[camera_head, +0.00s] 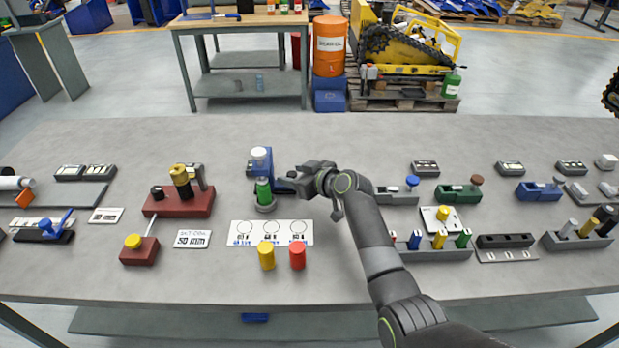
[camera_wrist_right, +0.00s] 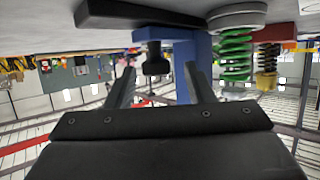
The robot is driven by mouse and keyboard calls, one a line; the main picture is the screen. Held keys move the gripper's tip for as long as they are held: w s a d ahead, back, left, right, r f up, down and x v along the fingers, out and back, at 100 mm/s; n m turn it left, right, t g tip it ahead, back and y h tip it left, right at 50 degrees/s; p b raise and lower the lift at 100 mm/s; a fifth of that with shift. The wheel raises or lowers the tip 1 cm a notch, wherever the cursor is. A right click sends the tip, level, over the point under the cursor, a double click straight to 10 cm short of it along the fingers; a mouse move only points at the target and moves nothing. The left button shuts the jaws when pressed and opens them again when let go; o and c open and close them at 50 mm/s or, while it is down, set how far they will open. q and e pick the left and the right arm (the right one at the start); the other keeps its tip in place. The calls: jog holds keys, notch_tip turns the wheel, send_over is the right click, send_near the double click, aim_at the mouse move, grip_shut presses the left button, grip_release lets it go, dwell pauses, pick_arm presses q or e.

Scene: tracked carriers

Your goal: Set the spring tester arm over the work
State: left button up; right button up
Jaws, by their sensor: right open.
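The spring tester (camera_head: 262,161) is a blue upright with a white cap, standing in the middle of the bench. A green spring (camera_head: 264,188) stands on a grey disc in front of it. The right wrist view, upside down, shows the blue post (camera_wrist_right: 191,62), black knob (camera_wrist_right: 155,62) and green spring (camera_wrist_right: 235,55). My right gripper (camera_head: 300,180) is just right of the tester. Its fingers are apart, with the knob framed between them; contact cannot be told. My left gripper is not in view.
A white card with circles (camera_head: 270,240) lies in front of the tester, with yellow (camera_head: 266,254) and red (camera_head: 297,254) cylinders at its near edge. A dark red fixture (camera_head: 180,203) stands left. Several small fixtures fill the right side. The bench behind the tester is clear.

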jog(key=v, duration=1.1)
jog(key=shift+s, duration=0.25)
jog(key=shift+d, duration=0.15)
